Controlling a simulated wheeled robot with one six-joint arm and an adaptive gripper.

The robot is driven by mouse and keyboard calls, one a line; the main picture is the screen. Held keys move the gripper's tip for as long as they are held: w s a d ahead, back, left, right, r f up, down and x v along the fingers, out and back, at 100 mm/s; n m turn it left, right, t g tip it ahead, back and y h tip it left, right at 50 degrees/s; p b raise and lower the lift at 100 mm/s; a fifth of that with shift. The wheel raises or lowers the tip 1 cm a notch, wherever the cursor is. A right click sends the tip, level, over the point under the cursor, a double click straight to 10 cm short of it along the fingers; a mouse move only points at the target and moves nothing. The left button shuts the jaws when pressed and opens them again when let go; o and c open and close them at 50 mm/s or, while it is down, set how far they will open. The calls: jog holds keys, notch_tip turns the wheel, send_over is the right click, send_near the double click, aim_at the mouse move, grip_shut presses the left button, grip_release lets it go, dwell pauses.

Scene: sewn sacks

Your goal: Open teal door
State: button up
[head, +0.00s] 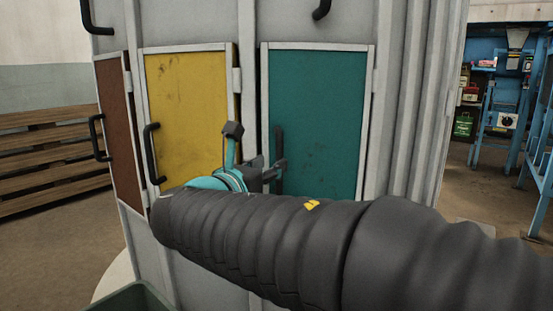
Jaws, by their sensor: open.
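The teal door (325,110) is a tall flat panel in a pale metal frame on the front of a grey cabinet. It looks shut. Its dark upright handle (279,140) is near its left edge, and the lower part is partly hidden by my gripper. My gripper (274,174) is open, at the lower part of the handle. I cannot tell whether the handle is between the fingers or touching them. My dark ribbed arm hides the area below the door.
A yellow door (185,110) and a brown door (115,120), each with a dark handle, are to the left. A green bin (130,298) is at the lower left. Wooden pallets (45,160) stand at the left wall; blue shelving (500,90) is at the right.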

aim_at(277, 159)
jog(key=shift+x, duration=2.55)
grip_shut()
jog(key=shift+a, duration=0.1)
